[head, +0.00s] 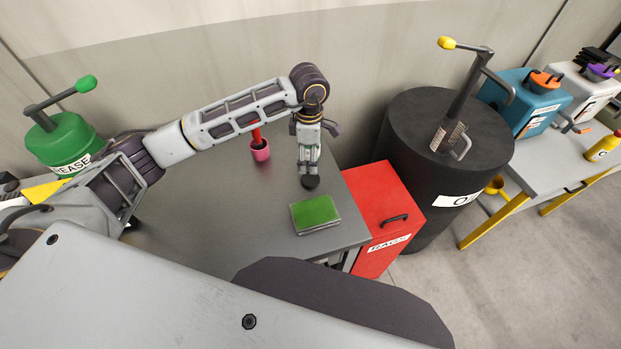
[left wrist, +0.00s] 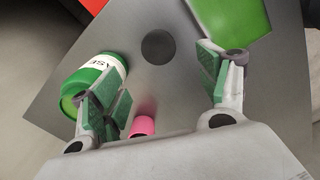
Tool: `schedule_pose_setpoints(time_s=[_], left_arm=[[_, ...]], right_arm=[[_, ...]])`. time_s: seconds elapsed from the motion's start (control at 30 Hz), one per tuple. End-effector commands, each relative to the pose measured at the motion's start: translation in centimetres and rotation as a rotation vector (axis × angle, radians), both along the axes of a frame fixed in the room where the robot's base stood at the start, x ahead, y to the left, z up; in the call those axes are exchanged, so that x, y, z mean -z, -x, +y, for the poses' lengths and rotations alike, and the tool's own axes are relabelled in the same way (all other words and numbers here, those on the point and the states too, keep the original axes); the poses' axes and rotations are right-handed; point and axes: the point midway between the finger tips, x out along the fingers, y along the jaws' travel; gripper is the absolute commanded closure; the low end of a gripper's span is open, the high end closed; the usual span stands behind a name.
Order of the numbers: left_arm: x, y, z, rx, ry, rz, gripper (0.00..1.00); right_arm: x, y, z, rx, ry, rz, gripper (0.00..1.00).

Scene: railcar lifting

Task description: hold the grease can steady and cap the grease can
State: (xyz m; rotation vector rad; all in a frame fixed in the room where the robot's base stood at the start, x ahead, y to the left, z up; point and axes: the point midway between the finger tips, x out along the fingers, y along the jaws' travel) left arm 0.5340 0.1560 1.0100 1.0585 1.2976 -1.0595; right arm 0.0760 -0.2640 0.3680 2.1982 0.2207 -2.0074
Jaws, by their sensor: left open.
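The grease can (left wrist: 97,80) is green with a white label whose visible letters end in "ASE". In the left wrist view it stands left of and partly behind the left finger; I cannot make it out clearly in the head view, where my gripper covers that area. A round black disc (left wrist: 159,47), perhaps the cap, lies flat on the table, and it also shows in the head view (head: 310,182) just below the fingertips. My left gripper (head: 309,168) points down, open and empty, with its green-padded fingers (left wrist: 165,90) apart. My right gripper is not in view.
The grey table (head: 235,205) bears a green book-like block (head: 315,213) in front and a pink cup (head: 260,152) with something red in it. A red cabinet (head: 375,205) and a dark drum (head: 440,160) stand right. A green labelled drum (head: 62,145) stands left.

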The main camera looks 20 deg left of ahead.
Motion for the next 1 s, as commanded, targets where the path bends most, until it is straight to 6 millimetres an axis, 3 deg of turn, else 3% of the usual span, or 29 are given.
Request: schedule_pose_setpoints(time_s=[0.2, 0.4, 1.0], left_arm=[[2.9, 0.1, 0.0, 0.001, -0.001, 0.003, 0.25], [4.5, 0.1, 0.0, 0.001, -0.001, 0.001, 0.25], [5.5, 0.0, 0.2, 0.000, -0.001, 0.002, 0.25]], right_arm=[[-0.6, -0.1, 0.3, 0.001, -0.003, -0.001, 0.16], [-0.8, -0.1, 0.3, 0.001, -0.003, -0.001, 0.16], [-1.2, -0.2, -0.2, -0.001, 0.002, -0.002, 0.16]])
